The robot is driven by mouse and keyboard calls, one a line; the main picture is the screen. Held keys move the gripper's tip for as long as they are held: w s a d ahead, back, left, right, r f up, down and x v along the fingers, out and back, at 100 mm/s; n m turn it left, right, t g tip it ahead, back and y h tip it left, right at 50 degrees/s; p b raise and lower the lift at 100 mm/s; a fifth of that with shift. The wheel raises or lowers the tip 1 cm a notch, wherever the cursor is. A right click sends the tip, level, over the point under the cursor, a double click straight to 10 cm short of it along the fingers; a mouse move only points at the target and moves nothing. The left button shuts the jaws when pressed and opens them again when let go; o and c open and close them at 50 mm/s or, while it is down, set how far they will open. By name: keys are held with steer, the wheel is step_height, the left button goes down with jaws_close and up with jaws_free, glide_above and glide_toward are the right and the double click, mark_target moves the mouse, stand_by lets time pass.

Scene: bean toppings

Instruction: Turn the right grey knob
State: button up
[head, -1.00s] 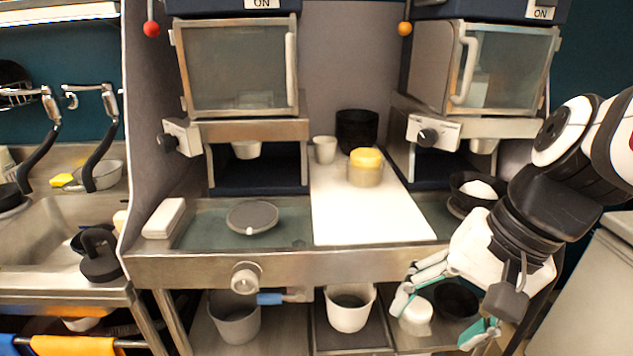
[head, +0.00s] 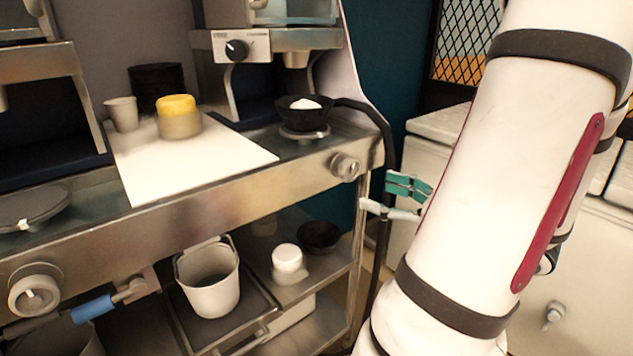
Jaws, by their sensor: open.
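The right grey knob (head: 345,166) is a round metal knob on the front rail of the steel counter, near its right end. My gripper (head: 376,192) is just to the right of and below this knob in the picture, its teal and pale fingertips pointing left. The fingers are spread and hold nothing. A small gap shows between the fingertips and the knob; the depth of that gap cannot be told. My white arm covers the right part of the view and hides most of the gripper's body.
Another grey knob (head: 35,290) is on the rail at left, near a blue-handled valve (head: 95,308). A black bowl (head: 303,110) with white contents sits above the right knob. A black hose (head: 388,165) hangs by the counter's right end. A white bucket (head: 210,282) stands below.

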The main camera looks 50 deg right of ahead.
mark_target(353, 172)
steer(key=s+d+f+m+h, duration=0.1)
steer(key=s+d+m+h, duration=0.2)
steer(key=b+x, duration=0.3)
steer(key=x, duration=1)
steer(key=shift+w, duration=0.3)
steer(key=shift+c, duration=0.6)
steer(key=c, duration=1.1)
